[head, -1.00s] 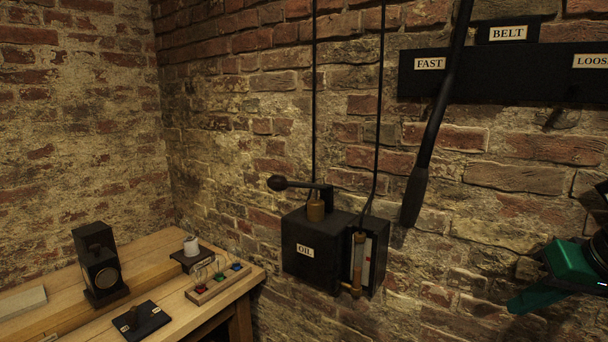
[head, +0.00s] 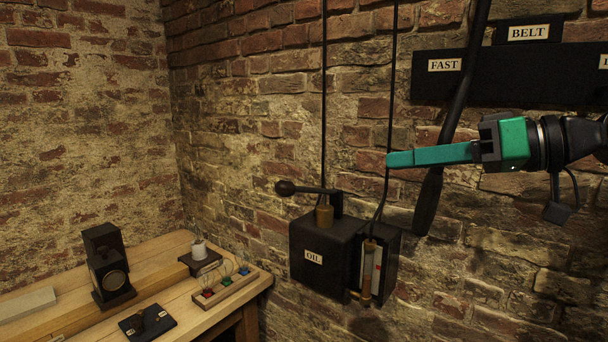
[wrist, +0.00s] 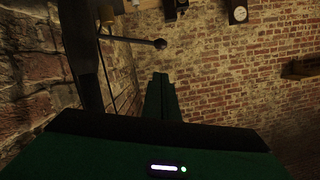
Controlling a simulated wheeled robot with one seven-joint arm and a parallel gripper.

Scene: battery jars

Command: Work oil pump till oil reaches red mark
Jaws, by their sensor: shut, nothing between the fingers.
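The black oil pump box (head: 318,243) labelled OIL is fixed to the brick wall. Its lever (head: 308,188) lies about level on top, with a dark ball knob (head: 284,187) at its left end. The sight glass (head: 372,270) with brass fittings is on the box's right part; a small red mark shows on it, but the oil level is too small to tell. My green gripper (head: 388,160) is shut and empty, pointing left, above and right of the box. In the wrist view the lever knob (wrist: 160,43) is ahead, near the closed fingers (wrist: 160,76), apart from them.
A long dark belt lever (head: 428,200) hangs behind my gripper, under the FAST and BELT signs. Two thin rods or cables run up from the pump. A wooden bench (head: 180,287) at left carries a black lamp-like box (head: 106,264), a colored-terminal block (head: 223,287) and small items.

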